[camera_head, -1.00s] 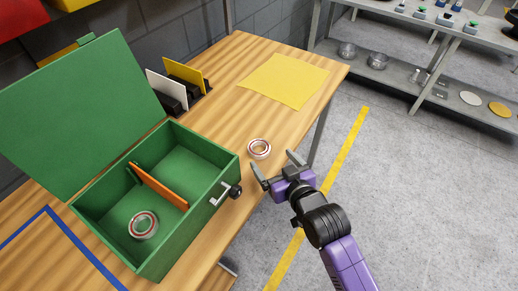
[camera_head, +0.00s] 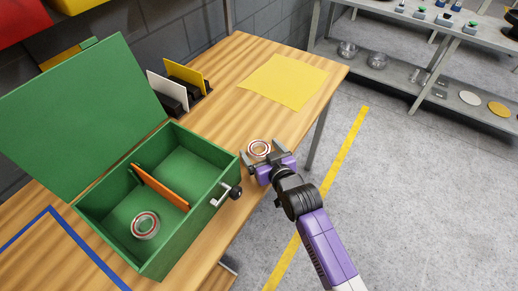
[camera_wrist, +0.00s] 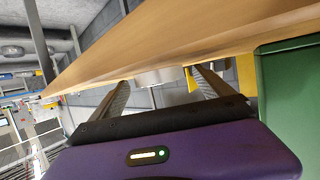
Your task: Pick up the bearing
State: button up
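A bearing (camera_head: 259,148), a silver ring with a reddish band, lies on the wooden table near its right edge. My gripper (camera_head: 262,154) is open, with one finger on each side of this bearing. In the wrist view the bearing (camera_wrist: 160,76) shows as a pale curved side between the two fingers (camera_wrist: 158,92); I cannot tell whether they touch it. A second bearing (camera_head: 145,225) lies inside the green box (camera_head: 217,160), in the front compartment.
The green box stands open just left of my gripper, with a latch (camera_head: 228,193) on its near side and an orange divider (camera_head: 160,187) inside. A yellow sheet (camera_head: 284,80) lies farther back on the table (camera_head: 215,110). A grey shelf (camera_head: 400,78) stands beyond the aisle.

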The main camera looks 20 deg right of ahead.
jog(key=c, duration=1.8)
jog(key=shift+o, duration=0.2)
jog(key=shift+r, duration=0.1)
